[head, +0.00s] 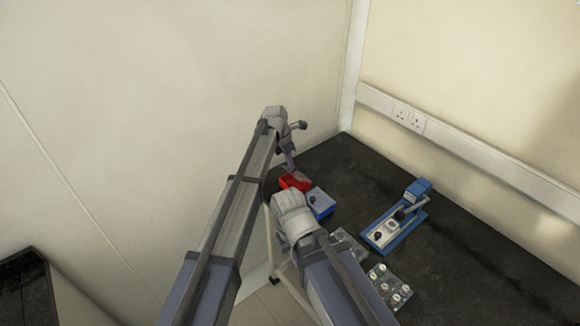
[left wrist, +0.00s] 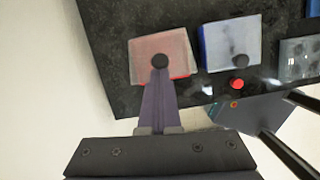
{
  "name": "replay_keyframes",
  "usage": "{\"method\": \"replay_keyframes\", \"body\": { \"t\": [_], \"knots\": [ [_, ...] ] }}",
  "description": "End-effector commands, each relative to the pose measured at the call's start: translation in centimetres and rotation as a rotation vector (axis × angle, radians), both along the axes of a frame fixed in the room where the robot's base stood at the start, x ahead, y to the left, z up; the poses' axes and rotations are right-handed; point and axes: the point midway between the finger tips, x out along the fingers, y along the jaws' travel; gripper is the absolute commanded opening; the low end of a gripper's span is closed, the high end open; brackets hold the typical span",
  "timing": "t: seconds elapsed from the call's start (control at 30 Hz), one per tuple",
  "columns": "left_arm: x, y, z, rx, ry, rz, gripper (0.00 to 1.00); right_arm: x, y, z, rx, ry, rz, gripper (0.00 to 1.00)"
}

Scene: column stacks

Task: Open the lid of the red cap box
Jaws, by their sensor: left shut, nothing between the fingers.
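The red cap box (head: 294,181) sits near the left edge of the dark table in the head view. In the left wrist view, the red cap box (left wrist: 146,46) shows a pale see-through lid with a black knob (left wrist: 159,61) near its front edge. The lid appears to lie flat over the red box. My left gripper (head: 291,169) is over the box. In the left wrist view my left gripper (left wrist: 159,73) is shut with nothing between its fingers. Its tips are right by the knob, and I cannot tell whether they touch it.
A blue box (head: 320,203) with a black knob stands just right of the red one. A blue device with a lever (head: 395,228) stands farther right. Clear trays with small round parts (head: 390,287) lie nearer. Walls rise behind the table; its right part is clear.

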Motion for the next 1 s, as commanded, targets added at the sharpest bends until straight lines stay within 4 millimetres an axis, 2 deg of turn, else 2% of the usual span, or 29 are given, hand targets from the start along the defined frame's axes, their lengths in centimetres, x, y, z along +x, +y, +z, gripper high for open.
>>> {"method": "replay_keyframes", "body": {
  "t": [0.03,0.2,0.6,1.0],
  "knots": [
    [0.7,-0.3,0.3,0.010,0.008,-0.002,0.00,0.0,0.0,0.3,0.000,0.000,0.000,0.00],
    [1.5,-0.5,0.5,0.050,0.036,-0.001,0.00,0.0,0.0,0.8,0.000,0.000,0.000,0.00],
    [2.3,-1.7,1.2,0.130,0.088,-0.001,0.00,0.0,0.0,1.8,0.000,0.000,0.000,0.00],
    [3.1,-3.0,1.9,0.134,0.089,0.002,0.00,0.0,0.0,2.4,0.000,0.000,0.000,0.00]
  ]
}}
